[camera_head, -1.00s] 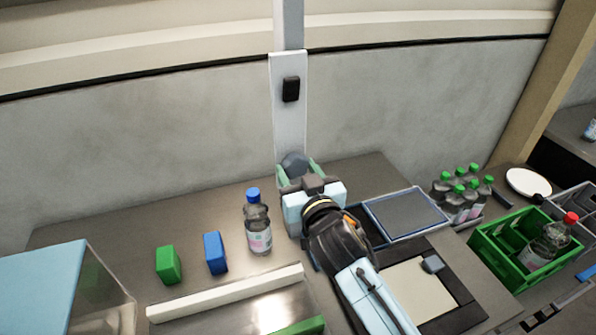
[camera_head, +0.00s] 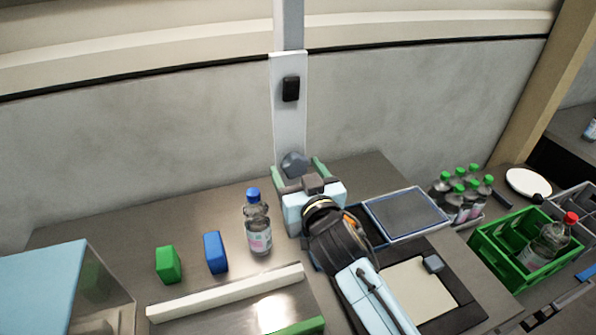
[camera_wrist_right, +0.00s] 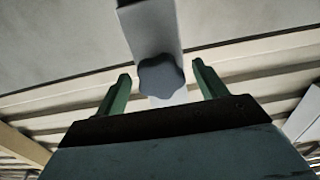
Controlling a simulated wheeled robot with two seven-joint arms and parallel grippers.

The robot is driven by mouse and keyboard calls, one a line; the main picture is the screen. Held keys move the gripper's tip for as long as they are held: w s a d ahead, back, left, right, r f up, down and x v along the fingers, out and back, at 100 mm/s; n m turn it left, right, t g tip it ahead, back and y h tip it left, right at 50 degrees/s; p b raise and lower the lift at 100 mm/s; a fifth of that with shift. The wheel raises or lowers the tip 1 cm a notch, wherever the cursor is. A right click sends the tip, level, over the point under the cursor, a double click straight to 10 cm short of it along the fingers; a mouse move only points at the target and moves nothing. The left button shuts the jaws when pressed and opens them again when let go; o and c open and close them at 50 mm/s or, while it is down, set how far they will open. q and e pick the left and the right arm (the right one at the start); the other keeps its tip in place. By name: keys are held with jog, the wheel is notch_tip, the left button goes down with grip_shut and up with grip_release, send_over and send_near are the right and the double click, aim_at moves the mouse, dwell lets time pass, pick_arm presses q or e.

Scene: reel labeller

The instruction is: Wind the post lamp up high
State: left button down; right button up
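A grey post (camera_head: 289,125) stands upright against the back wall, with a small black box (camera_head: 291,88) on its front. A dark grey lobed knob (camera_head: 294,164) sits low on the post; it also shows in the right wrist view (camera_wrist_right: 161,76). My right gripper (camera_head: 297,170) is at the knob, with its green fingers spread on either side of it. In the right wrist view the fingers (camera_wrist_right: 160,85) are open, with a gap on both sides of the knob. The lamp itself is not visible. My left gripper is not in view.
A blue-capped bottle (camera_head: 258,226), a blue block (camera_head: 215,252) and a green block (camera_head: 168,264) stand left of my right arm. A blue-rimmed tray (camera_head: 405,213), several green-capped bottles (camera_head: 463,196) and a green crate (camera_head: 520,260) are to the right.

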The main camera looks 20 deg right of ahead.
jog(key=shift+s, duration=0.1)
jog(key=s+b, duration=0.1)
jog(key=s, duration=1.2)
jog(key=shift+d+b, duration=0.25)
jog(key=shift+b, duration=0.15)
jog(key=shift+s, duration=0.1)
